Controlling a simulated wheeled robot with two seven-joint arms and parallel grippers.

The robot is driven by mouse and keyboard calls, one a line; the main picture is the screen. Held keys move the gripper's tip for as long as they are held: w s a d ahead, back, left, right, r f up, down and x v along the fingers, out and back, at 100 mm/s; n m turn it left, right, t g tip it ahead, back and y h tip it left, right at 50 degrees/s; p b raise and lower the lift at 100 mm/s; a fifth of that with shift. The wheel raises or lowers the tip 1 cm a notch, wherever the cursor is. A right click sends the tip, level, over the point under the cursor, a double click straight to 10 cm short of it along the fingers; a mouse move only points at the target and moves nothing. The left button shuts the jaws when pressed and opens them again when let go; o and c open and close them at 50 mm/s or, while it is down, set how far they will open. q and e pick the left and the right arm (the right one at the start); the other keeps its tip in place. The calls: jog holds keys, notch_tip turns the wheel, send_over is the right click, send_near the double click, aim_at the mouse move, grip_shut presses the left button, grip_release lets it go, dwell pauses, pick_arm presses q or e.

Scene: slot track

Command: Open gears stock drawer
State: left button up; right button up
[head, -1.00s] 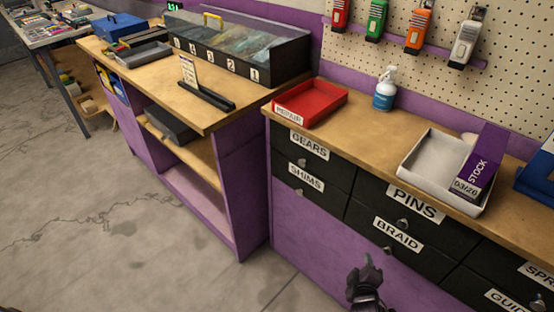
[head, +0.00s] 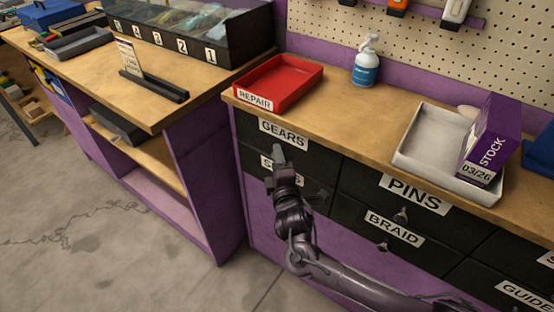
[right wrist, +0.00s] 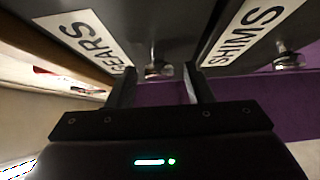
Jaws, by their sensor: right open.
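The black gears drawer (head: 311,160), labelled GEARS, is at the top left of the drawer unit and looks shut. My right gripper (head: 279,158) is in front of it in the head view and hides its knob and part of the SHIMS label below. In the right wrist view the gripper (right wrist: 158,82) is open, and the round metal gears knob (right wrist: 158,69) shows between and just beyond the two fingers. I cannot tell whether a finger touches it. The shims knob (right wrist: 288,61) is off to the right there. My left gripper is not in view.
Drawers labelled PINS (head: 370,190) and BRAID (head: 353,225) are to the right. On the worktop above stand a red REPAIR tray (head: 305,82), a spray bottle (head: 365,68) and a pale tray (head: 420,160) with a purple STOCK box (head: 490,140).

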jog(key=shift+w, duration=0.25)
grip_shut()
jog(key=shift+a, duration=0.1)
